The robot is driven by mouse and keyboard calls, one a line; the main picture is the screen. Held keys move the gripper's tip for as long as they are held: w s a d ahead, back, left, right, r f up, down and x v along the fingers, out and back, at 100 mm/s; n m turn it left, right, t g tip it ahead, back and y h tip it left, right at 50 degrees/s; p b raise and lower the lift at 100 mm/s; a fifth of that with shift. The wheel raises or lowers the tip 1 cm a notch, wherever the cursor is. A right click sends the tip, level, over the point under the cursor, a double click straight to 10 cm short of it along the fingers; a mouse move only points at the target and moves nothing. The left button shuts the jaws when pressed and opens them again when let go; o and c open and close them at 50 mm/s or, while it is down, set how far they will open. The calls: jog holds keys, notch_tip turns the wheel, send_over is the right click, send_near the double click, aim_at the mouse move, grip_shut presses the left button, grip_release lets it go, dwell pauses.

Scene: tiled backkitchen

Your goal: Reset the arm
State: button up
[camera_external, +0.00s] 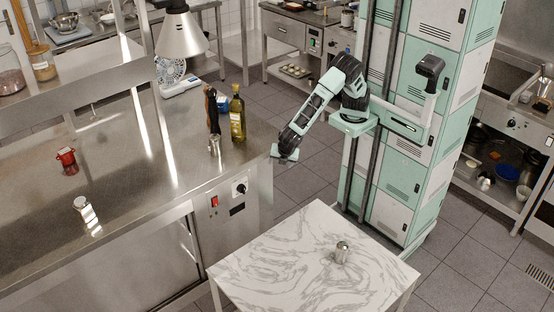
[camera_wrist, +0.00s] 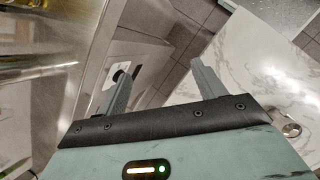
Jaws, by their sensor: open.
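My gripper (camera_external: 284,153) is at the end of my bent arm, beside the right end of the steel counter and above the floor gap behind the marble table. In the wrist view my gripper (camera_wrist: 160,82) shows two grey fingers spread apart, with nothing between them. No object is held. The fingertips are small and hard to make out in the external view.
The steel counter (camera_external: 130,190) holds an oil bottle (camera_external: 237,115), a pepper mill (camera_external: 212,112), a red jar (camera_external: 66,160) and a silver shaker (camera_external: 83,205). A small metal pot (camera_external: 342,252) stands on the marble table (camera_external: 290,265). A lamp (camera_external: 181,36) hangs over the counter.

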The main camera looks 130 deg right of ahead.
jog(key=s+a+r+y, duration=0.2)
jog(key=s+a+r, duration=0.1)
jog(key=s+a, duration=0.5)
jog(key=s+a+r+y, duration=0.3)
jog(key=s+a+r, duration=0.1)
jog(key=s+a, duration=0.4)
jog(key=s+a+r+m+t, duration=0.1)
jog(key=s+a+r+t, duration=0.15)
jog(key=s, duration=1.15)
notch_tip(320, 180, down, 41)
jog(key=b, duration=4)
jog(key=shift+a+g+y, duration=0.25)
jog(key=shift+g+y, duration=0.15)
jog(key=shift+g, duration=0.05)
jog(key=shift+w, duration=0.1)
